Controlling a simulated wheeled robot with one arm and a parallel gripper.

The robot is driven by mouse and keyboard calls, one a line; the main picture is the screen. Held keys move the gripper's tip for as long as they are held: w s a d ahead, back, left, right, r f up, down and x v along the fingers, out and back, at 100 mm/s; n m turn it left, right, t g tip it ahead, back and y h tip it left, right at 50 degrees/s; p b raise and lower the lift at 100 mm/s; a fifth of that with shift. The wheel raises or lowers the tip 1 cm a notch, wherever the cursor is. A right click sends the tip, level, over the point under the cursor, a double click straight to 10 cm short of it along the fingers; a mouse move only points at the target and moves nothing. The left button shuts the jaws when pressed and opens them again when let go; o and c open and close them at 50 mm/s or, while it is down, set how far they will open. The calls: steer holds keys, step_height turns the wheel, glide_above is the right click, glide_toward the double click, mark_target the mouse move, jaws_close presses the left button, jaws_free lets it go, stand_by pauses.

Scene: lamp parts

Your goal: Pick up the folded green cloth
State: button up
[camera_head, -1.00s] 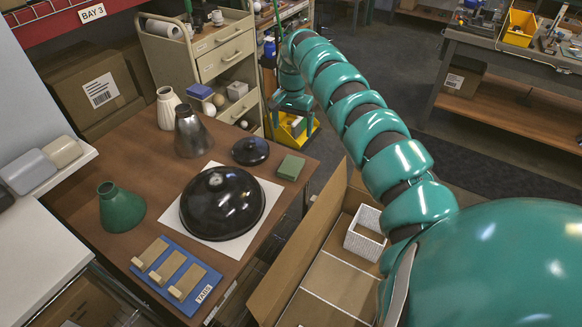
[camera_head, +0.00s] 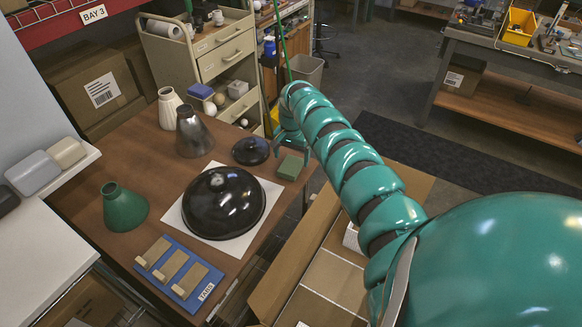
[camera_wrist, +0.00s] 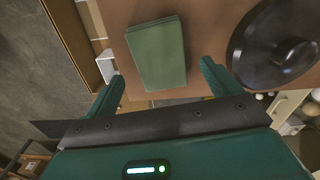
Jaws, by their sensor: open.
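The folded green cloth (camera_head: 290,167) lies flat near the right edge of the brown table, beside the small black lid. In the wrist view the cloth (camera_wrist: 158,54) is a green rectangle just beyond the fingertips, roughly between them and slightly tilted. My gripper (camera_wrist: 162,83) is open and empty, with one finger on each side of the view. In the head view my gripper (camera_head: 290,140) hangs by the table's right edge, close to the cloth; its fingers are partly hidden there.
The small black lid (camera_head: 250,151) is close to the cloth's left; it also shows in the wrist view (camera_wrist: 275,45). A large black dome (camera_head: 224,203) sits on a white sheet. A metal cone (camera_head: 192,132) stands behind. An open cardboard box (camera_head: 335,270) is at the table's right.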

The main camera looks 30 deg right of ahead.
mark_target(291, 166)
steer(key=shift+f+b, duration=0.3)
steer(key=shift+f, duration=1.45)
steer(key=shift+a, duration=0.1)
steer(key=c, duration=1.1)
steer(key=shift+o, duration=0.2)
